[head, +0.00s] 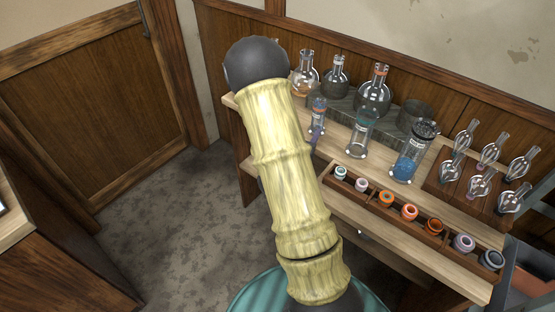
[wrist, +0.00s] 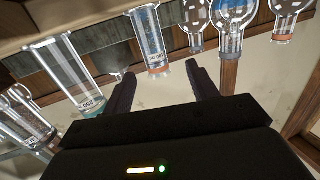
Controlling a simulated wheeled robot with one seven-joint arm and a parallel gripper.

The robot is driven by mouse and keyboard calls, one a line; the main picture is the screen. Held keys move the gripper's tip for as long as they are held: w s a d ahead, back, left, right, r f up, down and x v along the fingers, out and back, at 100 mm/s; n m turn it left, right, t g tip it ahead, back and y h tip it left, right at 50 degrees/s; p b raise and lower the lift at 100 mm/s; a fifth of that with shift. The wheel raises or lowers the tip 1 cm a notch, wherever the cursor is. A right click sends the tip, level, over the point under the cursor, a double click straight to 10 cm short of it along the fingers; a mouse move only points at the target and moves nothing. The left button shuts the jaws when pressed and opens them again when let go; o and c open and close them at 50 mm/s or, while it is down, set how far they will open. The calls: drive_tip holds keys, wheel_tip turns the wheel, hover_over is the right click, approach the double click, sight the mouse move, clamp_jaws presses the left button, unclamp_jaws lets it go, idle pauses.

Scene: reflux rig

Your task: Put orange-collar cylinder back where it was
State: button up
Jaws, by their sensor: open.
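The orange-collar cylinder (wrist: 150,40) is a clear graduated tube, inverted in the wrist view, with an orange band near its lower end there. In the head view, a small tube with an orange-tinted top (head: 319,108) stands left on the bench and seems to be the same one; the arm's edge is close to its lower part. My gripper (wrist: 160,82) is open, its dark fingers either side of the cylinder's collar end in the picture. I cannot tell whether they touch it or how deep it lies between them.
A clear cylinder (head: 359,137) and a blue cylinder (head: 411,157) stand to the right on the bench. Round flasks (head: 373,95) stand on a grey shelf behind. A wooden tray of coloured rings (head: 374,194) runs along the front. Several small bulbs (head: 480,185) sit right.

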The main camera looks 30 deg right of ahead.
drive_tip(key=a+n+g+y, duration=0.2)
drive_tip(key=a+n+y, duration=0.3)
drive_tip(key=a+y, duration=0.8)
drive_tip(key=s+a+r+n+g, duration=0.2)
drive_tip(key=s+a+n+g, duration=0.3)
drive_tip(key=s+a, duration=0.5)
drive_tip(key=s, duration=0.4)
drive_tip(key=shift+n+g+y, duration=0.4)
